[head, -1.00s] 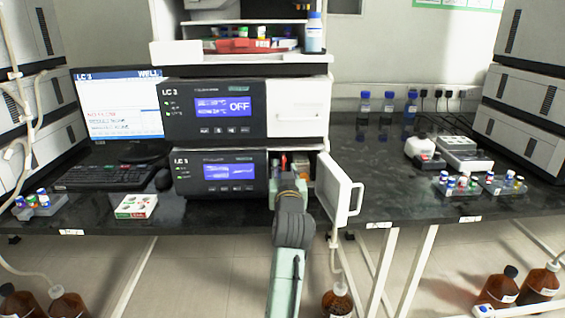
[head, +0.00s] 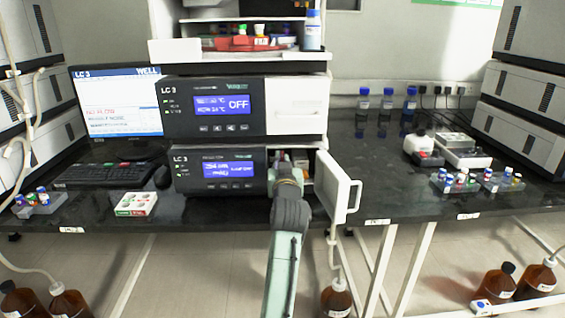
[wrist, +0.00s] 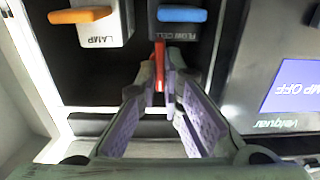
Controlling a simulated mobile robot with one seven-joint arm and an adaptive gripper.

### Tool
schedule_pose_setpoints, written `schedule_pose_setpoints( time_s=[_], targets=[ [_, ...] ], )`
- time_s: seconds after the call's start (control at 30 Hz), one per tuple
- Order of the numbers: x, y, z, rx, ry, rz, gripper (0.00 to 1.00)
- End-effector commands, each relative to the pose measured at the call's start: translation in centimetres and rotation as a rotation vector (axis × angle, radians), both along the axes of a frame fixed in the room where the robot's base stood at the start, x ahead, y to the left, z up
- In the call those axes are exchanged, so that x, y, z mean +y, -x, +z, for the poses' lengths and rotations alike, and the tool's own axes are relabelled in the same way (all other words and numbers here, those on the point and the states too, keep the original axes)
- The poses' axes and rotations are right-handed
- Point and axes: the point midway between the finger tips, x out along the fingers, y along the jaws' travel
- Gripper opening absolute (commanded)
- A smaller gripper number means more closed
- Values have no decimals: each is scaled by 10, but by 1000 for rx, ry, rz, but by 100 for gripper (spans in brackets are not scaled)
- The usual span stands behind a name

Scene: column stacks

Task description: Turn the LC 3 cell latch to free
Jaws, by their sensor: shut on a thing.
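The LC 3 detector (head: 222,173) is the lower unit of the stack, with its door (head: 343,187) standing open on the right. In the wrist view, a block labelled FLOW CELL (wrist: 178,35) has a blue handle (wrist: 182,15). A narrow red latch lever (wrist: 159,65) extends from beneath this block. My gripper (wrist: 161,80) is shut on the red lever, with its fingertips on either side of it. In the head view, my gripper (head: 287,172) is inside the open bay and hides the latch. The lever's pivot is hidden.
A block labelled LAMP (wrist: 103,32) with an orange handle sits beside the cell in the wrist view. The bay walls are close around my gripper. A white and green box (head: 136,204) lies on the bench to the left.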

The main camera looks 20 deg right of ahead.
Motion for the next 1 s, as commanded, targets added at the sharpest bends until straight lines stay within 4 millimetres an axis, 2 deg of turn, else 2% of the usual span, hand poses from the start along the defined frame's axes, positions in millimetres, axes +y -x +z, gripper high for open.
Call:
schedule_pose_setpoints(
  time_s=[0.57,0.77,1.0],
  targets=[
    [0,0,0,-5,-18,0,0],
    [0,0,1,-27,-96,1,0],
    [0,0,1,-78,-278,1,0]
  ],
)
